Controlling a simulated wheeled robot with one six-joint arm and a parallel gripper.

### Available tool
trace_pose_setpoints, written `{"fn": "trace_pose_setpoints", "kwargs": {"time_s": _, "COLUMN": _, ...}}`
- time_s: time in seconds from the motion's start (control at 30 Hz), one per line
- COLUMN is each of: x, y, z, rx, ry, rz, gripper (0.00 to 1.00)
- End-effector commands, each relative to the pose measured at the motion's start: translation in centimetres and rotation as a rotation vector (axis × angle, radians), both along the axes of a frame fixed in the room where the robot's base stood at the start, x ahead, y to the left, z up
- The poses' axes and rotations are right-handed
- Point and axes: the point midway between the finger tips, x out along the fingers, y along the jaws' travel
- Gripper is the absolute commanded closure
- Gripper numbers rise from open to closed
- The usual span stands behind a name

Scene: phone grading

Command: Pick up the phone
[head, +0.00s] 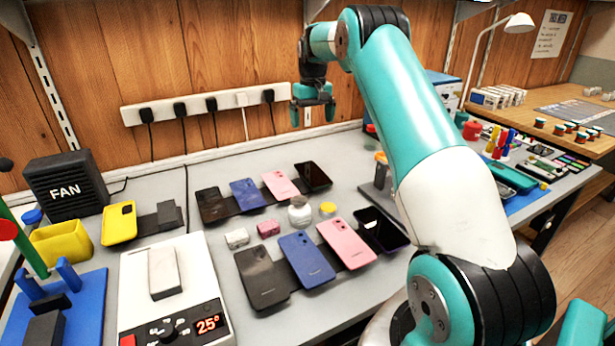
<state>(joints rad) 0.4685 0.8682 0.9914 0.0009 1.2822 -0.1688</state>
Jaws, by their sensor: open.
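Several phones lie in two rows on dark mats on the grey bench. The front row has a black phone (262,277), a blue phone (306,259), a pink phone (346,243) and a dark phone with a purple edge (381,229). The back row has a black phone (212,205), a blue phone (248,194), a pink phone (281,185) and another dark phone (313,176). My gripper (313,108) is open and empty, pointing down, high above the bench behind the back row.
A white heating plate (172,310) reading 25° bears a pale block (164,272). A black fan (66,184), a yellow bin (62,243) and a blue stand (75,315) are at left. Small jars (299,212) stand between the rows. A socket strip (200,107) runs along the wall.

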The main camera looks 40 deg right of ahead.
Motion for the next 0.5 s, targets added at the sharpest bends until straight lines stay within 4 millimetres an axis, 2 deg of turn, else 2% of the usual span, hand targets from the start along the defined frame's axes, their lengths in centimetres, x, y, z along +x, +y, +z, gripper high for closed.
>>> {"fn": "trace_pose_setpoints", "kwargs": {"time_s": 0.3, "x": -0.4, "y": -0.5, "z": -7.1, "rx": 0.002, "ry": 0.004, "rz": -0.008, "gripper": 0.00}}
{"fn": "trace_pose_setpoints", "kwargs": {"time_s": 0.5, "x": -0.3, "y": -0.3, "z": -10.4, "rx": 0.002, "ry": 0.002, "rz": -0.005, "gripper": 0.00}}
